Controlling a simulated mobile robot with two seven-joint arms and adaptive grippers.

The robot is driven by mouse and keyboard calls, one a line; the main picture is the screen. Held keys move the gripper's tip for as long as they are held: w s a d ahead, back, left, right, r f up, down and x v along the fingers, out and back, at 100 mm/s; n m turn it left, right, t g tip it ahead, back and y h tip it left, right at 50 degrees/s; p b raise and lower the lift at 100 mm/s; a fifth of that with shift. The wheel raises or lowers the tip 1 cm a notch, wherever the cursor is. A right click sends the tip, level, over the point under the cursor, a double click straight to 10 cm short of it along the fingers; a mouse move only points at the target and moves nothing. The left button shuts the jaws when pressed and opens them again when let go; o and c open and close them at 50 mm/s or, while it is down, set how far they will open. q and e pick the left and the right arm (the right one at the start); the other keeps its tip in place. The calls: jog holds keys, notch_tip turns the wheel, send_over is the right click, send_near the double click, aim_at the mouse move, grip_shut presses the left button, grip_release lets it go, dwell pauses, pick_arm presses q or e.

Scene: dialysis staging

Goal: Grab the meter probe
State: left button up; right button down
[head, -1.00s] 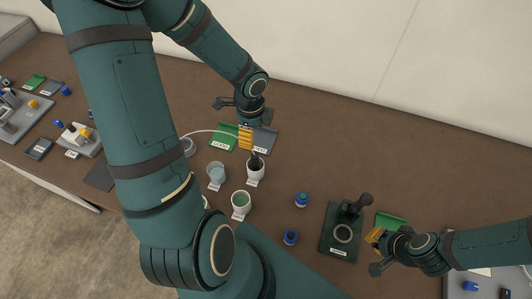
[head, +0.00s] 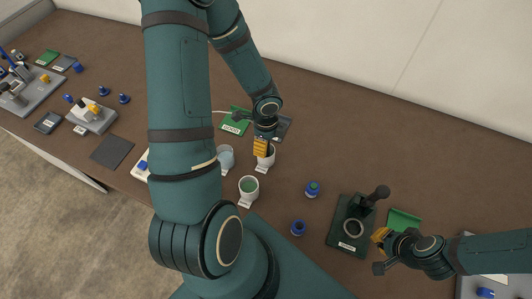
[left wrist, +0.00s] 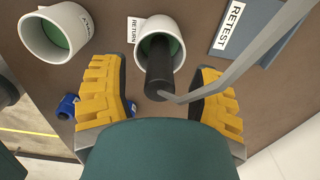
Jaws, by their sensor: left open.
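The meter probe (left wrist: 159,68) is a black cylinder with a grey cable (left wrist: 250,62) bending off to the right in the left wrist view. Its far end sits in a white cup (left wrist: 143,28) with a green inside, beside a RETURN label (left wrist: 134,30). My left gripper (left wrist: 160,98) is open, its yellow fingers on either side of the probe with gaps showing. In the head view the left gripper (head: 262,147) is over the cup (head: 264,167) and hides most of the probe. My right gripper (head: 379,250) is beside a dark green stand (head: 346,242); its finger gap is unclear.
A green card (head: 236,121) lies behind. The table's back right is clear.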

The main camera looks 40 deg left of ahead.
pick_arm(q)
jog(key=shift+f, duration=0.45)
grip_shut()
